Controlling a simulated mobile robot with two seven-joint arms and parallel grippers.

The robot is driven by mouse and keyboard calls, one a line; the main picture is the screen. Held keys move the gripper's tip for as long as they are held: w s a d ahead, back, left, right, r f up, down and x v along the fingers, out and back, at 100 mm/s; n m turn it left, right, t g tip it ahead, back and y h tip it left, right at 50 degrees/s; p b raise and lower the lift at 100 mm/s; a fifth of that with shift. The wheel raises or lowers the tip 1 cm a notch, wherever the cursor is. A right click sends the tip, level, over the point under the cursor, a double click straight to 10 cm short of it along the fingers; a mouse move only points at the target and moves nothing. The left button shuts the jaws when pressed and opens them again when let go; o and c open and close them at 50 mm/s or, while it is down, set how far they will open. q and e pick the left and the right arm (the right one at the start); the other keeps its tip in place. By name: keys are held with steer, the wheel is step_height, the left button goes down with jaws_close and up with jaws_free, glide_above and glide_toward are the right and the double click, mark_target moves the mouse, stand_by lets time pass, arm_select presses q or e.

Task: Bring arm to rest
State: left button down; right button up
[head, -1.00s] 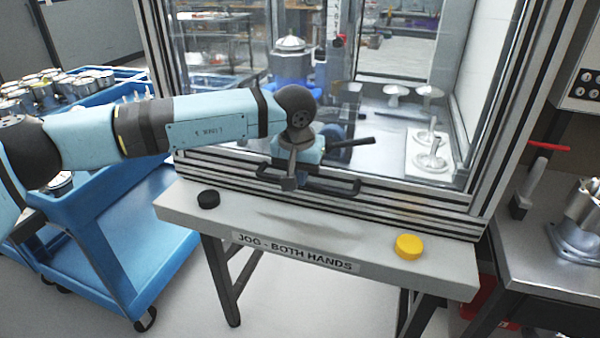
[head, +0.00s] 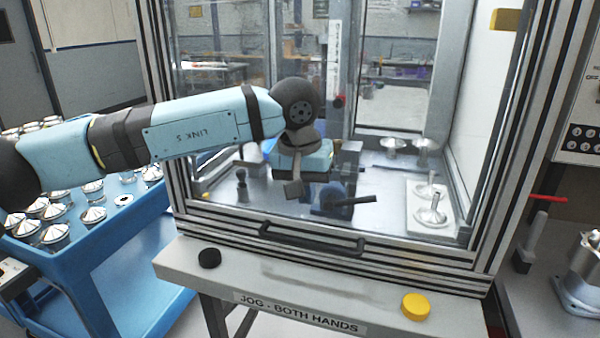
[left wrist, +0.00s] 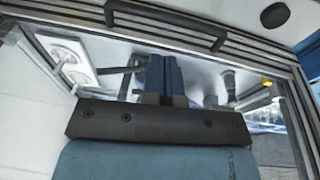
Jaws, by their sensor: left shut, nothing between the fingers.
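My left arm comes in from the left in the head view. Its gripper (head: 293,189) shows in front of the window of a framed machine enclosure, above the dark door handle (head: 310,238). The fingers are shut and hold nothing. The door handle also shows at the top of the left wrist view (left wrist: 165,18). I cannot tell how far the fingers are from the glass. My right gripper is not in view.
A ledge (head: 225,281) with a black button (head: 209,258) and a yellow button (head: 415,307) runs below the enclosure. A blue cart (head: 100,250) with several metal parts stands at left. A bench with a metal housing (head: 583,275) is at right.

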arm_select(q)
steer(key=s+d+f+n+g+h, duration=0.3)
steer(key=s+d+n+g+h, duration=0.1)
steer(key=s+d+n+h, duration=0.3)
steer(key=s+d+f+n+g+h, duration=0.2)
steer(key=s+d+n+g+h, duration=0.3)
steer(key=s+h, duration=0.3)
steer(key=w+a+f+m+t+y, duration=0.2)
steer(key=a+f+m+t, duration=0.55)
steer(key=m+t, duration=0.65)
steer(key=w+a+f+m+t+y, duration=0.15)
steer(key=a+f+m+t, duration=0.45)
steer(key=a+m+t, duration=0.65)
steer(key=s+a+f+n+g+y, duration=0.4)
steer(key=s+a+f+n+y, duration=0.25)
steer(key=f, duration=0.45)
steer(key=s+a+f+n+g+y, duration=0.3)
steer(key=s+a+f+n+g, duration=0.15)
steer(key=s+f+n, duration=0.45)
step_height(320, 180, up, 15)
steer(key=a+p, duration=0.2)
steer(key=p, duration=2.1)
steer(key=shift+s+r+m, duration=0.15)
steer(key=shift+s+m, duration=0.25)
steer(key=shift+s, duration=0.05)
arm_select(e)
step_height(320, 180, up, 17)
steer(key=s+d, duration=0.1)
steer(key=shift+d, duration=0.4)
